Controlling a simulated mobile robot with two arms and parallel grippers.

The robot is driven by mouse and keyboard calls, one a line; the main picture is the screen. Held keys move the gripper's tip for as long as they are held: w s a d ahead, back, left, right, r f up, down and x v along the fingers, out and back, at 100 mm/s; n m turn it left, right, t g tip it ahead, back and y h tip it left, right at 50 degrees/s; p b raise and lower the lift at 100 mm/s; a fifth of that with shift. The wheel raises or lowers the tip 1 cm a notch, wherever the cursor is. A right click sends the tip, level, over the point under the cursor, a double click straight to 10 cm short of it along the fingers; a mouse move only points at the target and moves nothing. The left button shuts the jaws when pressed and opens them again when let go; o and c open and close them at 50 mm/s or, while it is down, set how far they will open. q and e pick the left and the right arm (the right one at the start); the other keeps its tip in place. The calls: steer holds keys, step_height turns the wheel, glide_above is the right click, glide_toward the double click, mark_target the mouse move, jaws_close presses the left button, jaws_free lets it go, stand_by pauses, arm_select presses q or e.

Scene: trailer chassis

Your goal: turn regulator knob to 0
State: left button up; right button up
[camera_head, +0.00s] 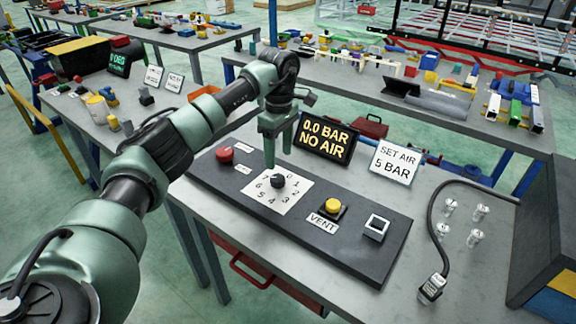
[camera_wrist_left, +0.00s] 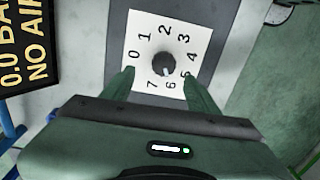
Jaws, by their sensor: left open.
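The regulator knob (camera_head: 277,181) is small, dark and round. It sits on a white dial card (camera_head: 292,200) numbered 0 to 7, on a dark panel. In the left wrist view the knob (camera_wrist_left: 163,64) has a pale mark that appears to point toward the 6. My left gripper (camera_head: 279,158) is open above and behind the knob. In the left wrist view its fingers (camera_wrist_left: 159,73) lie on either side of the knob, apart from it. How far above the card the fingertips are is hard to tell. My right gripper is not in view.
Small fittings (camera_head: 475,238) and a cable lie right.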

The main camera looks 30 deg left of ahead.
mark_target(278, 178)
arm_select(q)
steer(key=shift+s+f, duration=0.1)
steer(key=shift+f, duration=0.15)
steer(key=f, duration=0.1)
steer(key=s+f+p, duration=0.1)
steer(key=f, duration=0.1)
steer(key=shift+f, duration=0.2)
step_height(278, 178, down, 2)
steer(key=shift+w+f+p, duration=0.1)
steer(key=shift+f+p, duration=0.1)
steer(key=shift+p, duration=0.15)
steer(key=shift+f, duration=0.5)
steer(key=c, duration=1.1)
jaws_close()
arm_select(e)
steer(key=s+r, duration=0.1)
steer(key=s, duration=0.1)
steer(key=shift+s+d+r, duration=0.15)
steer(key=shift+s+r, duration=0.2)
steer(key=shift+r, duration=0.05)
